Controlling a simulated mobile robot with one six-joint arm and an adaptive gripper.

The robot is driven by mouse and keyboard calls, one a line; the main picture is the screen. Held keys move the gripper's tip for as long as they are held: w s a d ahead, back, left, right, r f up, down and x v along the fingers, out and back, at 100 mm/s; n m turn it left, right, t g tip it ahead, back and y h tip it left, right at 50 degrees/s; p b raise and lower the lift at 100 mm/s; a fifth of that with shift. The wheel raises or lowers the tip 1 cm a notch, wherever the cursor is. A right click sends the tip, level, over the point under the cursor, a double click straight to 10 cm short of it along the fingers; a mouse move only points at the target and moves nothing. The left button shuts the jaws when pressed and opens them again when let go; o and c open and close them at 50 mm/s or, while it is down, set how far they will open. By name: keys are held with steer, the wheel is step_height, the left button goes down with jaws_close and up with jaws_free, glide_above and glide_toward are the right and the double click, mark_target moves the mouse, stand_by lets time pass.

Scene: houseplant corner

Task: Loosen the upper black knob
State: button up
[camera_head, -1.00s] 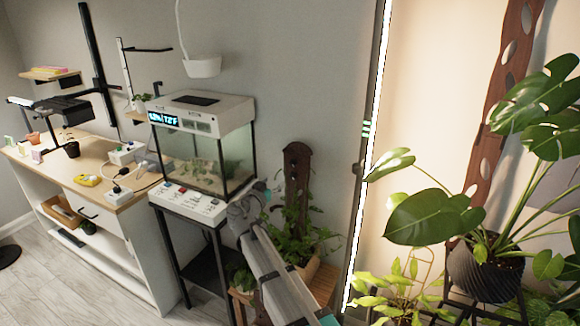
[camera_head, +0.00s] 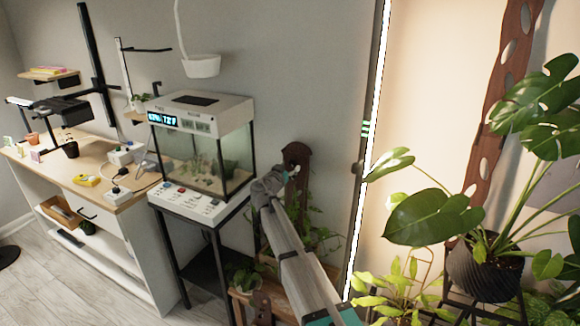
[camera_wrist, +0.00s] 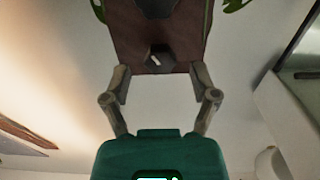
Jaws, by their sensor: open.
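A dark brown wooden board (camera_head: 297,154) stands against the wall, its top showing past my arm in the head view. In the wrist view the board (camera_wrist: 186,45) fills the top middle. A black knob (camera_wrist: 158,57) with a pale mark sits near its end edge. Another dark round part (camera_wrist: 157,8) shows farther along it, cut off by the frame. My gripper (camera_wrist: 160,74) is open, with its two fingers apart on either side of the board's end and the knob between their lines. The knob looks clear of both fingers. In the head view my arm hides the knobs.
A glass terrarium (camera_head: 212,160) on a black-legged stand is left of the board. Trailing plants (camera_head: 318,236) grow around the board's lower part. A large monstera (camera_head: 432,217) spreads at the right. The wall above the board is clear.

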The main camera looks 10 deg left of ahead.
steer(key=shift+x, duration=0.85)
steer(key=shift+c, duration=0.2)
jaws_close()
